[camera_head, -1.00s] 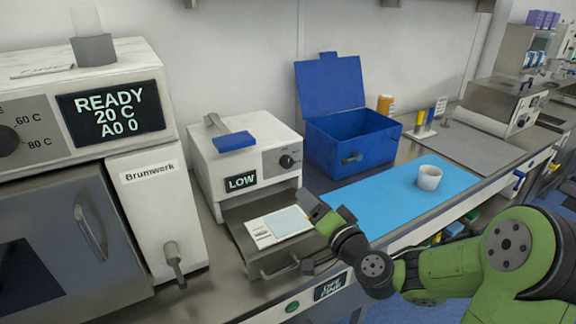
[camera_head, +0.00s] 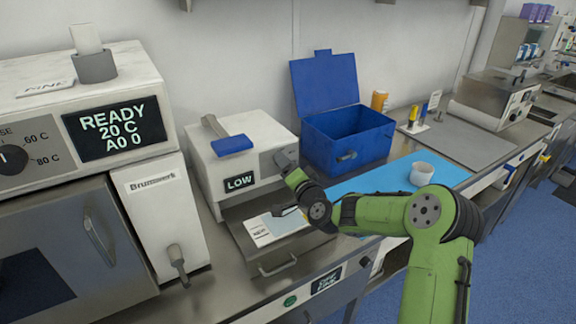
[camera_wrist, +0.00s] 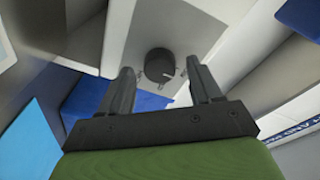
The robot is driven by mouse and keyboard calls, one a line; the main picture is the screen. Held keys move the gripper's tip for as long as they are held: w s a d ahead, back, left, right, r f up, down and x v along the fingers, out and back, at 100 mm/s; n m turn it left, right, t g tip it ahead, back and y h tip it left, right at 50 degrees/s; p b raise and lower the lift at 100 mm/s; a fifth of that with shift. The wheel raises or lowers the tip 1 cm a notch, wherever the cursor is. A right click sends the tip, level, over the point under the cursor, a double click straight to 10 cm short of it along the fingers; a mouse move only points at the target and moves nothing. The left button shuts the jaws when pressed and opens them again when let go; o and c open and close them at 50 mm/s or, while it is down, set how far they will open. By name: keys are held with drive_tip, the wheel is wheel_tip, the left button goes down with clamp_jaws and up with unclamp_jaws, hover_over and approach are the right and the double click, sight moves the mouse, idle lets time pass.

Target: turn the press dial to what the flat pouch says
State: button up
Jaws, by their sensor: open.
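The press (camera_head: 265,135) is a white box with a blue-gripped handle (camera_head: 232,144) on top and a display (camera_head: 239,182) reading LOW. Its dark round dial (camera_wrist: 160,66) shows in the wrist view, between and beyond my open fingers. My gripper (camera_wrist: 163,84) is empty and faces the dial; I cannot tell whether it touches. In the head view my gripper (camera_head: 287,168) and wrist hide the dial. The flat pouch (camera_head: 283,222), pale blue and white with small print, lies on the pulled-out tray (camera_head: 250,247) below. Its print is too small to read.
An open blue box (camera_head: 350,135) stands just right of the press. A blue mat (camera_head: 385,178) with a white cup (camera_head: 421,174) lies farther right. The Brumwerk machine (camera_head: 155,215), reading READY 20 C, stands close on the left.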

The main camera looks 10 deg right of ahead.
drive_tip(key=shift+c, duration=0.2)
drive_tip(key=c, duration=1)
drive_tip(key=shift+d+m+g+y+p, duration=0.15)
drive_tip(key=shift+m+g+p, duration=0.15)
drive_tip(key=shift+m+p, duration=2.35)
drive_tip(key=shift+m+g+y+p, duration=0.15)
drive_tip(key=shift+m+g+p, duration=0.15)
drive_tip(key=shift+m+p, duration=2.35)
drive_tip(key=shift+m, duration=0.3)
